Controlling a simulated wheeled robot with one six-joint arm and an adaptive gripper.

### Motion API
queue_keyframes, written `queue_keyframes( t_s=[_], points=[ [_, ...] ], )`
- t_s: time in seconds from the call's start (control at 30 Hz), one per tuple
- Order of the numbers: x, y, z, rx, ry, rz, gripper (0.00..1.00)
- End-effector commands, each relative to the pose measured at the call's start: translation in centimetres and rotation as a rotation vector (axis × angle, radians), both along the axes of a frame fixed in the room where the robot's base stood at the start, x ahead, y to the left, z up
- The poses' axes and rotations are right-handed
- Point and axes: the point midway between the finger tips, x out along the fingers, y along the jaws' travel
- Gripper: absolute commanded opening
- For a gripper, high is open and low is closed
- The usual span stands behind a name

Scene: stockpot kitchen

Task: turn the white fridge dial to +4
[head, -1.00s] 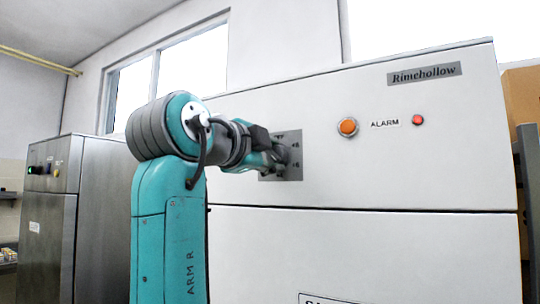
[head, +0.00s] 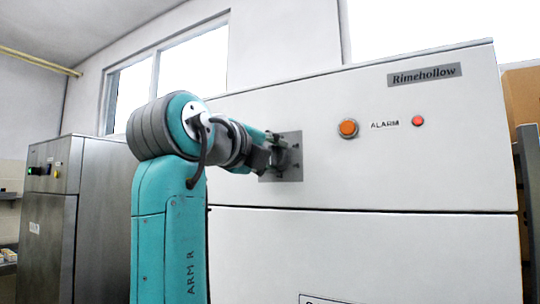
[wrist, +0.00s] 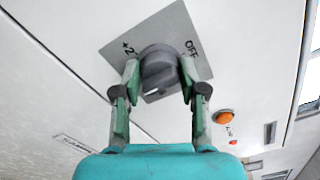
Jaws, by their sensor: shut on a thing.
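The white fridge (head: 350,175) has a grey plate (head: 294,172) on its front, and its grey dial (wrist: 159,72) sits on that plate. In the wrist view, the dial is between the two fingers of my gripper (wrist: 160,66), which is shut on its sides. A pale mark on the dial faces the lower side of the picture. The plate reads "+2" at upper left of the dial and "OFF" at upper right. The +4 label cannot be made out. In the head view, my gripper (head: 277,156) covers most of the dial.
An orange button (head: 348,127) and a red alarm light (head: 418,120) are on the fridge front, right of the plate. A steel cabinet (head: 52,215) with a lit green light stands at the left. The fridge front around the plate is clear.

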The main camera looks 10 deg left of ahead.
Motion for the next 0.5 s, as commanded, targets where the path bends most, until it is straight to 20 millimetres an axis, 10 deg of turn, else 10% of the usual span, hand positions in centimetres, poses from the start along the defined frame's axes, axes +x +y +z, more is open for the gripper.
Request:
queue_keyframes(
  t_s=[0.5],
  points=[
    [0.03, -0.01, -0.06, 0.040, -0.013, 0.000, 0.07]
  ],
)
